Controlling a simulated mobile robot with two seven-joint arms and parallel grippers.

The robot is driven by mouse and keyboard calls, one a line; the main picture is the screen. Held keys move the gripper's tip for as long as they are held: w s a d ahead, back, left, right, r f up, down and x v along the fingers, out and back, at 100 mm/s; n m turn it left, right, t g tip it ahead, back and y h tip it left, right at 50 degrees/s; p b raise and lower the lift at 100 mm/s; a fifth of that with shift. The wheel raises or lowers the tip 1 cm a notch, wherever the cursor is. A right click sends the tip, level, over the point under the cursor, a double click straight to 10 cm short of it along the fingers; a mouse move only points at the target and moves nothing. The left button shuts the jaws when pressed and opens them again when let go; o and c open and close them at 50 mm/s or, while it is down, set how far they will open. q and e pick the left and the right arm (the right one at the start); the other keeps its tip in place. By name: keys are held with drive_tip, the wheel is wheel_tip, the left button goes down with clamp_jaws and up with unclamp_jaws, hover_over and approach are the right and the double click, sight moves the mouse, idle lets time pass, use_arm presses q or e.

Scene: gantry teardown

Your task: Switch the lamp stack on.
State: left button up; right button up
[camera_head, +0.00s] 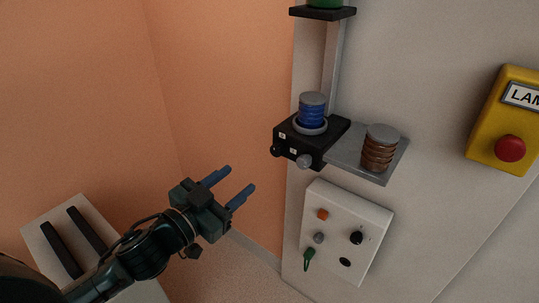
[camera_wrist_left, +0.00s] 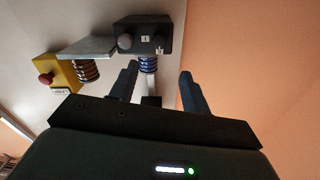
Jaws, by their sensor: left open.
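A yellow box (camera_head: 503,123) with a red mushroom button (camera_head: 510,148) and a label starting "LAM" is on the wall at right. It also shows at the left of the left wrist view (camera_wrist_left: 59,73). A black box (camera_head: 312,140) with a grey knob (camera_head: 304,161) on its front carries a blue ribbed cylinder (camera_head: 312,109). Above it, a green piece (camera_head: 325,3) on a black plate is cut off by the top edge. My left gripper (camera_head: 243,182) is open and empty, left of and below the black box, apart from it. My right gripper is not in view.
A grey shelf (camera_head: 343,160) beside the black box holds a brown ribbed cylinder with a grey top (camera_head: 379,146). Below is a white panel (camera_head: 335,266) with several coloured controls. A white block with black bars (camera_head: 83,212) stands at lower left. The orange wall is bare.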

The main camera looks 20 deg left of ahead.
sight(274, 152)
use_arm(q)
drive_tip(key=p+x, duration=0.1)
drive_tip(key=x, duration=1.1)
drive_tip(key=shift+w+d+f+p, duration=0.1)
drive_tip(key=shift+w+d+p, duration=0.15)
drive_tip(key=shift+w+p, duration=0.1)
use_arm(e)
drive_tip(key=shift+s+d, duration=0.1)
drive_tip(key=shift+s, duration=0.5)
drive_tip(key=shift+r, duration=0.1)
use_arm(q)
drive_tip(key=c, duration=1)
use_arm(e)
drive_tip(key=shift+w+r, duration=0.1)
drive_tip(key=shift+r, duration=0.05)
